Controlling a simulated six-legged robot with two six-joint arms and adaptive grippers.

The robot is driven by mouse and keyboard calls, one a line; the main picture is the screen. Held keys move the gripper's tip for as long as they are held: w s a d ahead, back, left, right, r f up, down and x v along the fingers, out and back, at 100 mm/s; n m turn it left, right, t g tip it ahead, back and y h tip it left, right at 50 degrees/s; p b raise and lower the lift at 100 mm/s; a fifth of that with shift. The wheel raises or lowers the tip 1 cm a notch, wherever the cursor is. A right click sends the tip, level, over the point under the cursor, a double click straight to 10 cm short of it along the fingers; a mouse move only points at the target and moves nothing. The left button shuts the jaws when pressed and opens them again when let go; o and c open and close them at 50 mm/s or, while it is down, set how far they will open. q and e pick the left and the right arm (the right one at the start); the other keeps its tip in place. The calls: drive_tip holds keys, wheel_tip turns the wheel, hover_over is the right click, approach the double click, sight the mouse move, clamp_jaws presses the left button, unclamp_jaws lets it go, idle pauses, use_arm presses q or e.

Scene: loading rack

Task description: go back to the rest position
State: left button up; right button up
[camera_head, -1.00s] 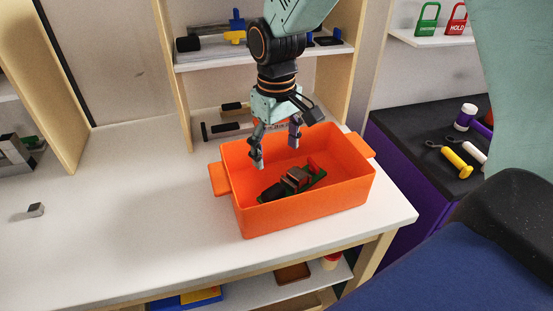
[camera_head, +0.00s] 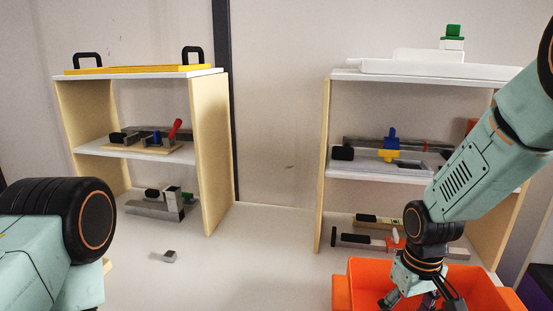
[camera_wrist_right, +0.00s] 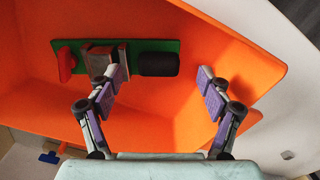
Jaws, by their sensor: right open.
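My right gripper (camera_head: 412,301) is low in the head view, over the orange bin (camera_head: 365,270). In the right wrist view my right gripper (camera_wrist_right: 160,82) is open with its fingers spread and nothing between them. A green-based part (camera_wrist_right: 130,48) with a black cylinder, a brown and metal block and a red piece lies in the orange bin (camera_wrist_right: 190,105), beyond the fingertips. In the head view the bin's inside is mostly cut off. A link of my left arm shows at the left edge; the left gripper is out of view.
A left shelf rack (camera_head: 213,150) and a right shelf rack (camera_head: 322,170) stand on the white table (camera_head: 250,250), holding several fixtures. A small grey block (camera_head: 170,257) lies on the table. The table between the racks is otherwise clear.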

wheel_tip(320, 180, down, 4)
drive_tip(key=shift+r, duration=0.2)
wheel_tip(320, 180, up, 2)
drive_tip(key=shift+w+r, duration=0.1)
drive_tip(key=shift+r, duration=0.85)
